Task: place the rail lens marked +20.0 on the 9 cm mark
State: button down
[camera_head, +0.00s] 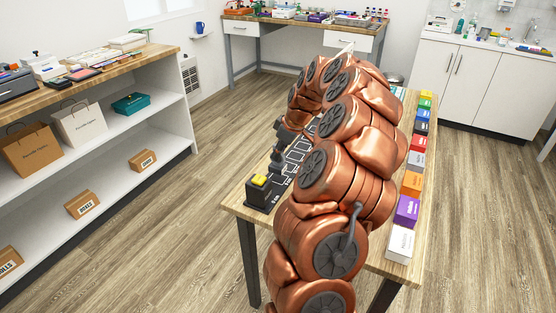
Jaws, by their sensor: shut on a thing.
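A dark rail (296,152) with pale markings runs along the left side of the wooden table. A black block (260,193) with a yellow top stands at its near end, beside a small "0 cm" label. Dark holders (277,163) stand along the rail beyond the block. My copper arm reaches over the table and bends down to the left. My gripper (284,139) is a small dark shape below the wrist, over the rail. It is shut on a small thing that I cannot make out. No +20.0 marking or 9 cm mark is readable. The arm hides part of the rail.
A row of coloured boxes, with a white box (401,243) nearest, lines the table's right edge. A white shelf unit (100,150) with bags and cartons stands at left. A workbench (290,22) and white cabinets (470,80) stand behind. The floor between is clear.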

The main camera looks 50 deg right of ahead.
aim_at(276, 164)
jog(key=shift+f, duration=1.5)
jog(key=shift+f, duration=0.2)
jog(key=c, duration=1.2)
grip_release()
